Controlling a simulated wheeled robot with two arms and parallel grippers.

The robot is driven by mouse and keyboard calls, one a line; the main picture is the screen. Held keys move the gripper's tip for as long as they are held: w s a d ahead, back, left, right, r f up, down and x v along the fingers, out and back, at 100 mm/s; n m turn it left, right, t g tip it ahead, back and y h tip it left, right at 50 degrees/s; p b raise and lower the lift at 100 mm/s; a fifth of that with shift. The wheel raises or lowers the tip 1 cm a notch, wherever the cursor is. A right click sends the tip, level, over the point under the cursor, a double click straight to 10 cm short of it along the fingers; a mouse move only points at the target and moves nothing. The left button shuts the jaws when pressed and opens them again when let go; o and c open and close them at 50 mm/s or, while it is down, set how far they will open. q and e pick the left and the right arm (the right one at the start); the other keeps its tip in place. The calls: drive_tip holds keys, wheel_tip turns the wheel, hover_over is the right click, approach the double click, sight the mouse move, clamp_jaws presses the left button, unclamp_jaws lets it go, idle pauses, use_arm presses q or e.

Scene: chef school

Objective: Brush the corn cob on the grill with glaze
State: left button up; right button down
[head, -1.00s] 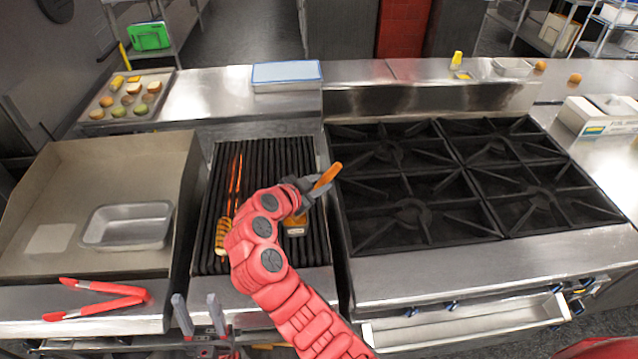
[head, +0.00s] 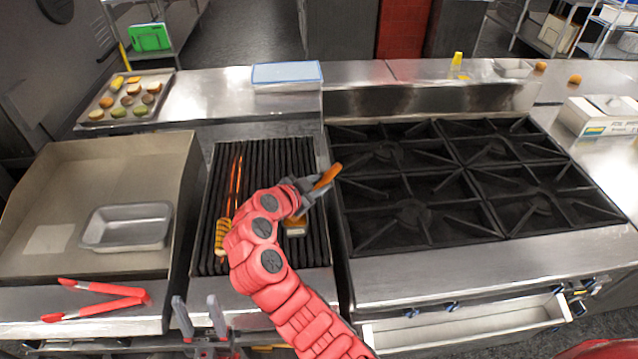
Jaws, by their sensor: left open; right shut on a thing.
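The yellow corn cob (head: 221,236) lies on the left part of the black grill (head: 283,158), partly hidden by my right arm. My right gripper (head: 312,190) is shut on a brush with an orange-brown handle (head: 328,175). The brush's tan head (head: 296,228) points down over the right part of the grill, to the right of the corn and apart from it. Whether it touches the grates I cannot tell. My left gripper (head: 197,318) is open and empty at the front edge, below the grill. No glaze container is clearly visible.
A metal pan (head: 127,226) sits on the griddle at left, with red tongs (head: 97,301) in front. A stove (head: 455,185) stands at right, a food tray (head: 125,98) at back left.

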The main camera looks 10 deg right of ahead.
wheel_tip(320, 180, up, 7)
idle(0.8)
idle(0.6)
